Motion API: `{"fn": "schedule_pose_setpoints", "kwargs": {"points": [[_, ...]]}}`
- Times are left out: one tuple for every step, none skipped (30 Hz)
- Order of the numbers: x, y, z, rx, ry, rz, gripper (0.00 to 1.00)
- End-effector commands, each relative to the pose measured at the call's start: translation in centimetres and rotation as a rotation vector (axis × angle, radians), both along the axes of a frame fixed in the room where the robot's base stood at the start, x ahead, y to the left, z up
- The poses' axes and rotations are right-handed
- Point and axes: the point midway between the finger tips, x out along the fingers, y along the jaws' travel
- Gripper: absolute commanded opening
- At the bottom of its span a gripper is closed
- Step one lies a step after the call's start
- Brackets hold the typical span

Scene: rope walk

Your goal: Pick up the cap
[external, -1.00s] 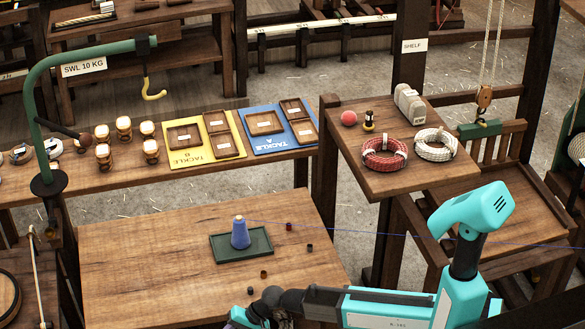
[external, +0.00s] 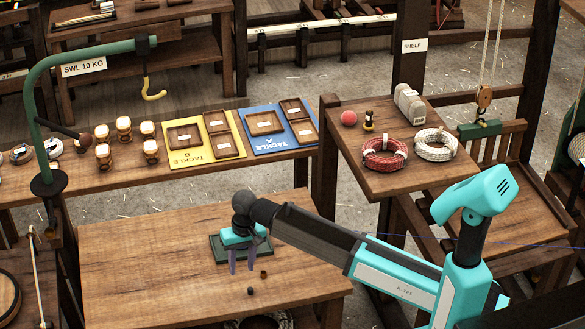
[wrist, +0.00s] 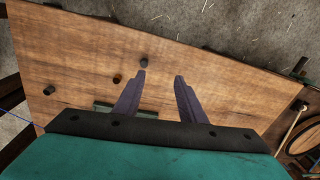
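Several small round pieces stand on the wooden table; I cannot tell which of them is the cap. In the external view a brown piece (external: 264,274) and a black piece (external: 250,291) show near the table's front. In the wrist view a dark piece (wrist: 143,63) lies just beyond the left fingertip, with a second (wrist: 117,78) left of it and a third (wrist: 49,90) at far left. My gripper (external: 241,269) points down above the table, in front of the green tray (external: 216,248). In the wrist view its fingers (wrist: 160,76) are apart and empty.
The wooden table (external: 130,265) is clear on its left. A raised shelf (external: 355,120) at right holds rope coils (external: 384,153) and a red ball (external: 348,118). A green crane post with a hook (external: 152,90) stands at left. The blue cone on the tray is hidden.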

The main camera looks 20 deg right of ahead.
Motion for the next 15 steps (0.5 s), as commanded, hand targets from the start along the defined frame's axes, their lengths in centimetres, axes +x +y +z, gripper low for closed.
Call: {"fn": "schedule_pose_setpoints", "kwargs": {"points": [[0.9, -0.9, 0.8, -0.029, 0.002, 0.002, 0.37], [1.2, -1.4, 1.1, -0.044, 0.004, 0.004, 0.37], [1.4, -2.0, 1.3, -0.060, 0.007, 0.005, 0.37], [1.6, -2.3, 1.4, -0.069, 0.008, 0.007, 0.37], [1.6, -2.6, 1.6, -0.077, 0.009, 0.008, 0.37], [1.7, -2.8, 1.7, -0.083, 0.010, 0.009, 0.37], [1.8, -2.9, 1.7, -0.086, 0.011, 0.010, 0.37], [1.8, -2.9, 1.7, -0.087, 0.011, 0.010, 0.37], [1.8, -3.0, 1.7, -0.087, 0.011, 0.010, 0.37], [1.7, -3.0, 1.7, -0.087, 0.011, 0.010, 0.37], [1.7, -3.0, 1.7, -0.086, 0.011, 0.010, 0.37], [1.7, -2.9, 1.7, -0.086, 0.011, 0.010, 0.37], [1.7, -2.9, 1.6, -0.086, 0.011, 0.010, 0.37], [1.7, -2.9, 1.6, -0.086, 0.011, 0.010, 0.37], [1.7, -2.9, 1.6, -0.085, 0.011, 0.010, 0.37]]}}
